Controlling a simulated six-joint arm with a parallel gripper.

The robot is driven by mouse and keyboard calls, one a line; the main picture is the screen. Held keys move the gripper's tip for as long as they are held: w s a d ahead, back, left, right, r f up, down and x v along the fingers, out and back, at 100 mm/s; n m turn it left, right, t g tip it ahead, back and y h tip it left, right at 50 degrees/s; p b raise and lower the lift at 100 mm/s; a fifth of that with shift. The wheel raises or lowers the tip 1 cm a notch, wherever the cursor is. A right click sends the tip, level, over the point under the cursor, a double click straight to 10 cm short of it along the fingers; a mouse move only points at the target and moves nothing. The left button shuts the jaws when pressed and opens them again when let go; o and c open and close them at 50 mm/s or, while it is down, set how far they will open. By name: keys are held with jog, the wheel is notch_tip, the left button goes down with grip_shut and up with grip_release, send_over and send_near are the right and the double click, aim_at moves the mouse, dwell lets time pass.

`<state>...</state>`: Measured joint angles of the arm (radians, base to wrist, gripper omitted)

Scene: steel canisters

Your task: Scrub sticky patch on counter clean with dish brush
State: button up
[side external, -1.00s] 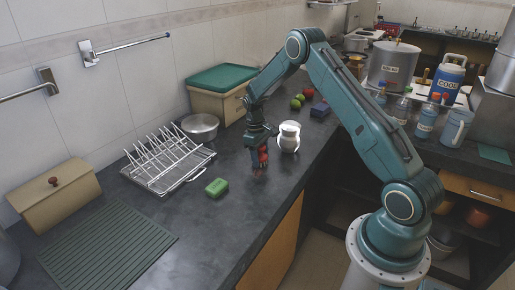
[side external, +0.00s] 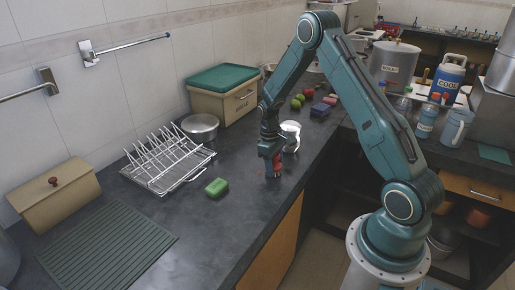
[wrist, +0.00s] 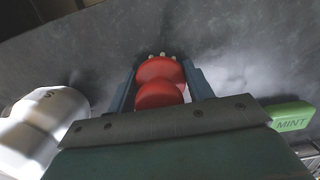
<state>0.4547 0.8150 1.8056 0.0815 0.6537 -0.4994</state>
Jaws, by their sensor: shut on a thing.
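My gripper (side external: 270,152) is low over the dark counter (side external: 225,215), near its front edge. It is shut on a red dish brush (side external: 275,168). In the wrist view the brush's rounded red handle (wrist: 160,85) sits between the two blue-grey fingers, with pale bristle tips just visible past its far end. The brush end is at or very near the counter; I cannot tell if it touches. I cannot make out a distinct sticky patch; the wrist view shows only mottled grey counter with a paler sheen to the right.
A green soap bar (side external: 217,187) marked MINT lies to the left. A wire dish rack (side external: 168,165), metal bowl (side external: 200,127) and green-lidded box (side external: 222,95) stand along the wall.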

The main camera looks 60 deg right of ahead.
aim_at(255, 169)
jog(key=shift+a, duration=0.8)
jog(key=shift+w+a, duration=0.1)
jog(key=shift+a, duration=0.1)
jog(key=shift+w, duration=3.5)
notch_tip(255, 169, up, 8)
jog(key=shift+s+r, duration=0.15)
